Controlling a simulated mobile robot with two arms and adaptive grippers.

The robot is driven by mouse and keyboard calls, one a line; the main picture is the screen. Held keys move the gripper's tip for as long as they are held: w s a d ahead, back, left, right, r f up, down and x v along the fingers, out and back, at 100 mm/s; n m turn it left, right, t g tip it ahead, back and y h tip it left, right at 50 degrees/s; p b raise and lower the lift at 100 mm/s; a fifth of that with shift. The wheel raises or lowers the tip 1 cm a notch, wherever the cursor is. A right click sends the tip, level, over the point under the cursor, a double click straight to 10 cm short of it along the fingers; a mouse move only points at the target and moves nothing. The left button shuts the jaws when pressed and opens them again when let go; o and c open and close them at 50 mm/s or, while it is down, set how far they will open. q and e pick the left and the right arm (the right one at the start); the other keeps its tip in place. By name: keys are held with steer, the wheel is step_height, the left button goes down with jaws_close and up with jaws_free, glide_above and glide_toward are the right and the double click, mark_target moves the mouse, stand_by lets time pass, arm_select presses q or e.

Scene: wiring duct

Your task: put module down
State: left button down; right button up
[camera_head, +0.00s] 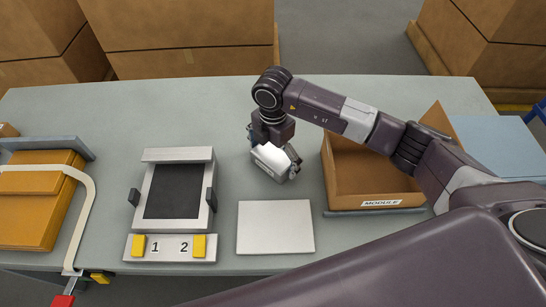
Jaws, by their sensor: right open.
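My right gripper (280,172) points down over the table, behind the flat white plate (275,228). Its jaws are open. A pale block-like part (270,158) shows at the gripper; I cannot tell whether it is the module or part of the gripper, nor whether it touches the table. An open brown box (365,180) with a MODULE label stands to the gripper's right. No module can be made out for certain inside its visible part; my right arm covers some of it. The white plate looks bare. My left gripper is not in view.
A grey fixture (205,220) with a dark panel stands left of the plate, above a strip (170,256) marked 1 and 2 with yellow blocks. Orange folders (38,222) and a pale curved strip lie far left. Large cartons (180,25) stand behind.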

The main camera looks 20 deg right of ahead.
mark_target(273, 156)
steer(key=shift+r, duration=0.45)
step_height(273, 156, up, 11)
steer(key=b, duration=0.3)
steer(key=shift+r, duration=0.2)
steer(key=shift+s+f, duration=0.1)
